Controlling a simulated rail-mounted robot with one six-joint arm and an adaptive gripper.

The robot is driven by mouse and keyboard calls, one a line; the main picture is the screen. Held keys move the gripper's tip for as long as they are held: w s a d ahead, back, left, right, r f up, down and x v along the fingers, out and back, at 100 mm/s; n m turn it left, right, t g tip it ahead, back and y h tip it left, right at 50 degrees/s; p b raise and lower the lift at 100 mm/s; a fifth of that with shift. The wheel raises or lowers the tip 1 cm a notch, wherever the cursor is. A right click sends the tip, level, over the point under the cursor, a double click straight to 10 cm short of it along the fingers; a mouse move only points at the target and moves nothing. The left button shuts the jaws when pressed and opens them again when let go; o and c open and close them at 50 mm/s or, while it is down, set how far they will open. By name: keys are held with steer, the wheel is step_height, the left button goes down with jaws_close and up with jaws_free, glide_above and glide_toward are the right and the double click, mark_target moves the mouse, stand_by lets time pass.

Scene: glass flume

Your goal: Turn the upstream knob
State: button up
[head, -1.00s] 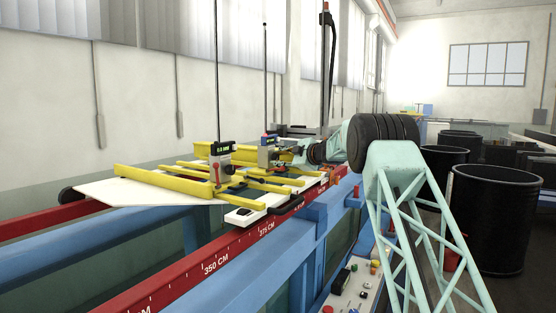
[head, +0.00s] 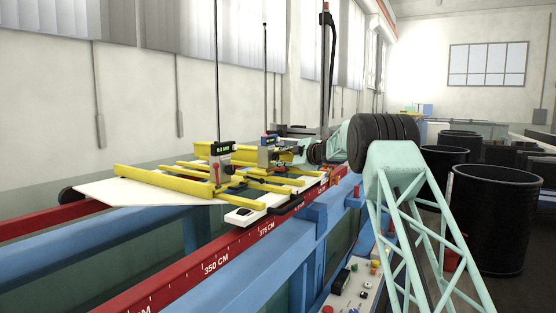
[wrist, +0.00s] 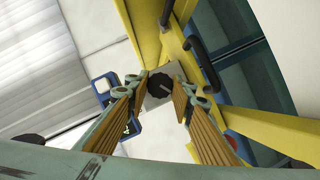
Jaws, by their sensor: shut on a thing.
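In the wrist view, a round black knob (wrist: 158,87) with a pale bar across its face sits on a light grey plate. My gripper (wrist: 160,79) has one finger on each side of the knob and is shut on it. The nearer gauge (head: 221,150) has a green display. I cannot tell from the head view which knob is held.
Yellow bars (wrist: 145,30) and a black handle (wrist: 203,63) lie close around my fingers in the wrist view. The carriage's white board (head: 110,192) rests over red rails (head: 235,246). A control panel (head: 352,290) is below. Black barrels (head: 495,220) stand at right.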

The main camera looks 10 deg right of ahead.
steer(key=o, duration=0.8)
steer(key=shift+o, duration=0.2)
steer(key=shift+s, duration=0.1)
steer(key=v, duration=1.1)
steer(key=shift+s+d, duration=0.25)
steer(key=shift+s, duration=0.1)
steer(key=shift+r, duration=0.1)
